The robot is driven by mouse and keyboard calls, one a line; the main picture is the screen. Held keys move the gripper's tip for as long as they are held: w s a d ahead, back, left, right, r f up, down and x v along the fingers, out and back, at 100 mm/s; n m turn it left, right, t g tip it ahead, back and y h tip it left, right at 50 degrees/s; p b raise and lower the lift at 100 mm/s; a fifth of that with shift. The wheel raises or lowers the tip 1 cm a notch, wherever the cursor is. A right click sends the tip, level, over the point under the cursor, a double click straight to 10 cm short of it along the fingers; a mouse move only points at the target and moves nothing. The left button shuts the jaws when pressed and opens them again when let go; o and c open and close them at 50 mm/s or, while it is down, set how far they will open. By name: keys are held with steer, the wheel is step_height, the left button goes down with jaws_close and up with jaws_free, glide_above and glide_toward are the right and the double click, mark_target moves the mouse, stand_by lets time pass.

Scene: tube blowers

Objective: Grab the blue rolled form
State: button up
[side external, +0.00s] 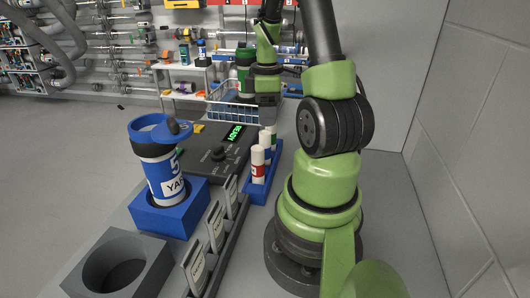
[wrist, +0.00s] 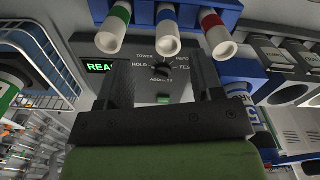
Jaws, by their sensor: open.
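Three white rolled forms with coloured bands stand in a blue rack (side external: 264,186). The blue-banded one (wrist: 167,24) is in the middle in the wrist view, between the green-banded one (wrist: 113,28) and the red-banded one (wrist: 215,34). In the side view the red-banded roll (side external: 258,165) is nearest the camera and partly covers the others. My gripper (wrist: 161,68) is open and empty, its two dark fingers spread. In the wrist view the blue-banded roll lies beyond the fingertips, roughly in line with the gap between them. The gripper and rolls look apart.
A dark control panel (side external: 205,161) with a green READY display and knob lies beside the rack. A blue-lidded canister (side external: 160,170) stands in a blue holder at the front left. A wire basket (side external: 232,112) and a green-banded canister (side external: 245,58) are farther back.

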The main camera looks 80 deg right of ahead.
mark_target(265, 145)
step_height(265, 145, down, 4)
steer(key=shift+a+r, duration=0.1)
steer(key=shift+r, duration=0.1)
steer(key=shift+w+a+f, duration=0.1)
steer(key=shift+a+f, duration=0.1)
steer(key=shift+f, duration=1.15)
steer(key=shift+a+f, duration=0.2)
steer(key=shift+f, duration=1.15)
steer(key=c, duration=1)
